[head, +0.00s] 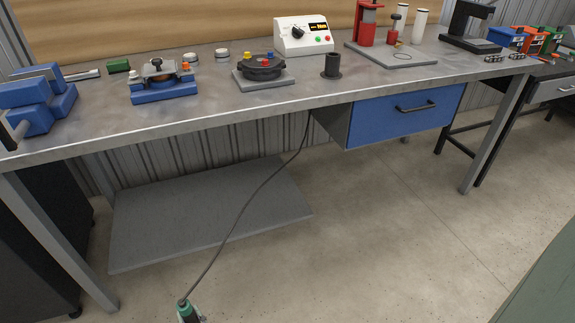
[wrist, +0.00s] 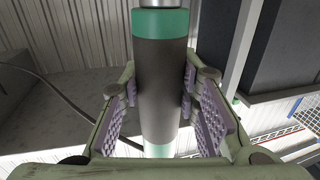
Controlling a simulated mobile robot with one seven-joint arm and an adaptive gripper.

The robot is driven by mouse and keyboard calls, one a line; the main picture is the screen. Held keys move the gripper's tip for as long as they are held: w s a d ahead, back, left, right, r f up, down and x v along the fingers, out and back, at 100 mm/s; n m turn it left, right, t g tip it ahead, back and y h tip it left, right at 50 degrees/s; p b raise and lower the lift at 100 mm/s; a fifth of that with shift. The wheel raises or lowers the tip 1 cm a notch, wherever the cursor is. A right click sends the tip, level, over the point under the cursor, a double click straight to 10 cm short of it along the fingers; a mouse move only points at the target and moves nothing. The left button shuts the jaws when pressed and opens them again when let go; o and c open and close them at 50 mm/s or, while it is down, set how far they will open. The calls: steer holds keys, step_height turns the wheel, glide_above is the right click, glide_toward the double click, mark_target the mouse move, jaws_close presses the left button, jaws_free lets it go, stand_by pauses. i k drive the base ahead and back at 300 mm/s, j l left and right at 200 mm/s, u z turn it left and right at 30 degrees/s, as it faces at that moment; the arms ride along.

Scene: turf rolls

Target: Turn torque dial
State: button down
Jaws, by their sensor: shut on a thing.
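A white control box (head: 304,44) stands at the back of the bench, with a black dial (head: 298,33) on its face, a small lit display, and red and green buttons. Its dial setting is too small to read. My gripper (wrist: 161,108) is shut on a cylindrical tool (wrist: 160,75) with a dark grip and green bands; its ridged purple pads sit on both sides of the grip. The tool's green end (head: 187,311) shows at the bottom edge of the head view, low in front of the bench and far from the box. The gripper itself is not visible there.
A dark cable (head: 246,197) runs from under the bench to the tool. The bench (head: 205,103) carries a blue fixture (head: 165,92), a black round fixture (head: 262,68), a dark cup (head: 332,67) and a red press (head: 367,22). A blue drawer (head: 405,113) hangs below.

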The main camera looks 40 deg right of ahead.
mark_target(297, 34)
steer(key=k+l, duration=0.1)
steer(key=l, duration=0.3)
steer(key=k+l, duration=0.1)
steer(key=l, duration=0.25)
steer(key=k+l, duration=0.15)
steer(key=l, duration=0.25)
steer(key=k+l, duration=0.1)
steer(key=l, duration=0.3)
steer(key=k+l, duration=0.1)
steer(key=l, duration=0.3)
steer(key=k+l+u, duration=0.1)
steer(key=l, duration=0.25)
